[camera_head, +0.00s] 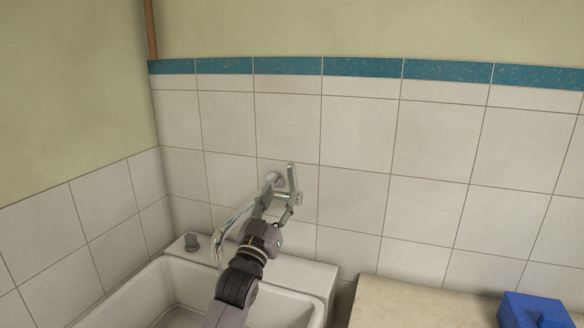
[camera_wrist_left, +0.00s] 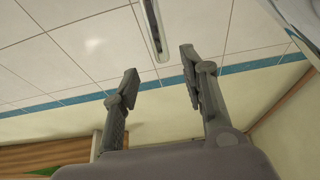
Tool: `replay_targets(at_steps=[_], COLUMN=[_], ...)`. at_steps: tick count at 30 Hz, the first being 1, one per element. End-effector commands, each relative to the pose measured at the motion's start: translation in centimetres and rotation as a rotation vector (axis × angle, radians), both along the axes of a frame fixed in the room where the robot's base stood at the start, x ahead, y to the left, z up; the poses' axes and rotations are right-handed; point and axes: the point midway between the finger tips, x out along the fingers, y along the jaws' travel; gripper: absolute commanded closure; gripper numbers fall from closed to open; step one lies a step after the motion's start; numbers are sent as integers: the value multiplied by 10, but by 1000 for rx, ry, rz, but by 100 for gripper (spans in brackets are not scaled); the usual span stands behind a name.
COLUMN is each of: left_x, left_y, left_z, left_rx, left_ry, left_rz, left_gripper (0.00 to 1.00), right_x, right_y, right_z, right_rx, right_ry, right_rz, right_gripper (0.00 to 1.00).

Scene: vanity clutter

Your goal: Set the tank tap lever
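The tank tap is a chrome fitting on the tiled wall above the basin, with a round wall plate (camera_head: 275,180) and a curved spout (camera_head: 230,226). Its lever (camera_head: 293,178) looks like a pale flat bar standing nearly upright. My left gripper (camera_head: 277,203) is in front of the tap and partly hides its body. In the left wrist view the gripper (camera_wrist_left: 158,68) is open. The end of a shiny metal bar, likely the lever (camera_wrist_left: 153,28), reaches toward the gap between its fingertips. Contact with the fingers is not clear. My right gripper is out of view.
A beige counter (camera_head: 405,303) with a blue box (camera_head: 533,311) is at the right. The tiled wall (camera_head: 440,150) stands close behind the tap.

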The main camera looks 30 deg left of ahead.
Motion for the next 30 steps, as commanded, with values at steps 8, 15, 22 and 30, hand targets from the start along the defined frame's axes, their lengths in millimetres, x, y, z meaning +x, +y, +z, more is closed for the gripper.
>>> replay_targets(at_steps=[8,15,22,30], left_x=[55,84,91,91], left_y=[13,20,22,22], left_z=[26,37,38,38], left_rx=[1,1,1,1], left_ry=[0,0,0,0], left_rz=[1,0,0,0], left_gripper=[60,60,60,66], right_x=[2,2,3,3], right_y=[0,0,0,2], right_z=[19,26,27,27], right_rx=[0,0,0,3], right_ry=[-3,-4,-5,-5], right_rz=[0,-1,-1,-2], right_gripper=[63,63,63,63])
